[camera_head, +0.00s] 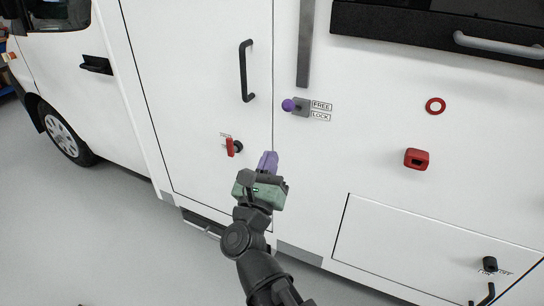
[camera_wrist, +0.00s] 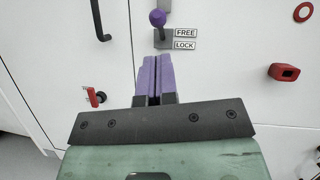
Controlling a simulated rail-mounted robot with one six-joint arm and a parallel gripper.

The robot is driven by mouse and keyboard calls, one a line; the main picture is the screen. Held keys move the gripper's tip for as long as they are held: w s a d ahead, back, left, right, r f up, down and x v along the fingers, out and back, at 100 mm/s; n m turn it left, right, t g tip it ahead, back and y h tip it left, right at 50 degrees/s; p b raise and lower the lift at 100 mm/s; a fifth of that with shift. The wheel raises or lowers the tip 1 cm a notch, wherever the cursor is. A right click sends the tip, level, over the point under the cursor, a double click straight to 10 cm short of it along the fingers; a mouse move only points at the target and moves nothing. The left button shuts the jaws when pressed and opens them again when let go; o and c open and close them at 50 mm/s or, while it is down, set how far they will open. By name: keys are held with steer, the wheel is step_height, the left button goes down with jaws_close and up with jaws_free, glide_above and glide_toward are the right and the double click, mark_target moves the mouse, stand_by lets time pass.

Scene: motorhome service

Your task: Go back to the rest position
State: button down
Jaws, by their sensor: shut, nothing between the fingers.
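My gripper (camera_head: 267,160) has purple fingers and is raised in front of the white motorhome's side, near the door's right edge. In the wrist view the fingers (camera_wrist: 152,62) lie close together, shut, with nothing between them. They point toward the purple-knobbed latch (camera_head: 290,105) beside the FREE and LOCK labels. The latch also shows in the wrist view (camera_wrist: 158,19), just past the fingertips. The gripper appears apart from the latch. The knob sits by the FREE label, to its left.
The door has a black handle (camera_head: 247,71) and a red lever (camera_head: 230,147). To the right are a red ring (camera_head: 435,106), a red socket (camera_head: 416,158) and a lower hatch (camera_head: 420,245) with a black knob (camera_head: 490,264). A step (camera_head: 203,228) juts out below the door. Grey floor at left is clear.

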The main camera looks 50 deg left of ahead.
steer(key=s+a+f+n+g+y, duration=0.3)
steer(key=n+g, duration=0.4)
steer(key=n, duration=0.3)
steer(key=s+a+f+n+g+y, duration=0.2)
steer(key=s+a+n+g+y, duration=0.3)
steer(key=n, duration=0.5)
steer(key=w+d+f+n+g+h, duration=0.6)
steer(key=w+d+f+n+h, duration=0.5)
steer(key=d+f, duration=0.25)
steer(key=w+d+f+m+h, duration=0.1)
steer(key=w+d, duration=0.3)
steer(key=d, duration=1.2)
steer(key=w+d+f+m+g+h, duration=0.1)
steer(key=w+d+h, duration=0.3)
steer(key=d, duration=1.3)
steer(key=w+d+f+m+h, duration=0.1)
steer(key=w+d+f+h, duration=0.2)
steer(key=d, duration=1.4)
steer(key=shift+w+f+g, duration=0.3)
steer(key=shift+w+g, duration=0.1)
steer(key=shift+w, duration=0.25)
